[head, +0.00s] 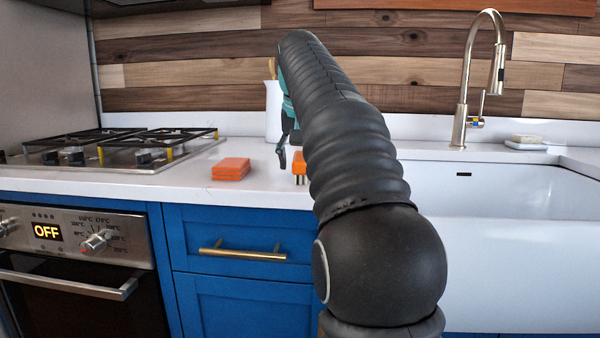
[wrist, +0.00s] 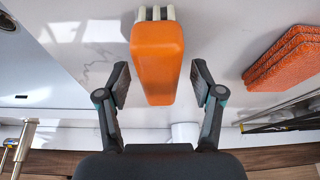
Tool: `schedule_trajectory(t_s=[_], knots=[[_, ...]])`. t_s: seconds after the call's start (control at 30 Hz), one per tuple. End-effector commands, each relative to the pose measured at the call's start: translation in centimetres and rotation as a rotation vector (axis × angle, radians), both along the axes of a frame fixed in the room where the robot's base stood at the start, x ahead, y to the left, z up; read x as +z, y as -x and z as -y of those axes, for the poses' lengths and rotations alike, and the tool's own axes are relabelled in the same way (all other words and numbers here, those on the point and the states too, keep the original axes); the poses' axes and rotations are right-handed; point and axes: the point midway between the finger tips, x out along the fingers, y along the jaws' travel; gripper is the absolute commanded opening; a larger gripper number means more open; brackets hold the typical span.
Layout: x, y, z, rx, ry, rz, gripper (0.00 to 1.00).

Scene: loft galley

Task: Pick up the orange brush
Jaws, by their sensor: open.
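The orange brush (wrist: 157,62) lies on the white counter, with pale bristles showing at its top end in the wrist view. In the head view a small part of the brush (head: 299,168) shows beside my arm, which hides the rest. My gripper (wrist: 160,78) is open in the wrist view, with one finger on each side of the brush's near end and a gap on both sides. In the head view one dark finger of my gripper (head: 281,158) shows left of the brush; the other is hidden behind my arm.
A stack of orange sponges or cloths (head: 231,168) lies left of the brush and also shows in the wrist view (wrist: 287,60). A gas hob (head: 110,150) is farther left. A white container (head: 273,112) stands behind. The sink (head: 490,185) and tap (head: 462,110) are right.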

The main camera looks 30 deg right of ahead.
Motion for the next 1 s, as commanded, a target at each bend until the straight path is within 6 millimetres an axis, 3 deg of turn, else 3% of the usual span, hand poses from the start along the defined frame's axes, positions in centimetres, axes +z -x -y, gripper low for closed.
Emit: schedule_trajectory(t_s=[0.1,1.0], knots=[[-0.76,-0.24,0.14,0.000,0.000,0.001,0.67],[-1.18,-0.25,0.11,0.001,0.001,0.001,0.67]])
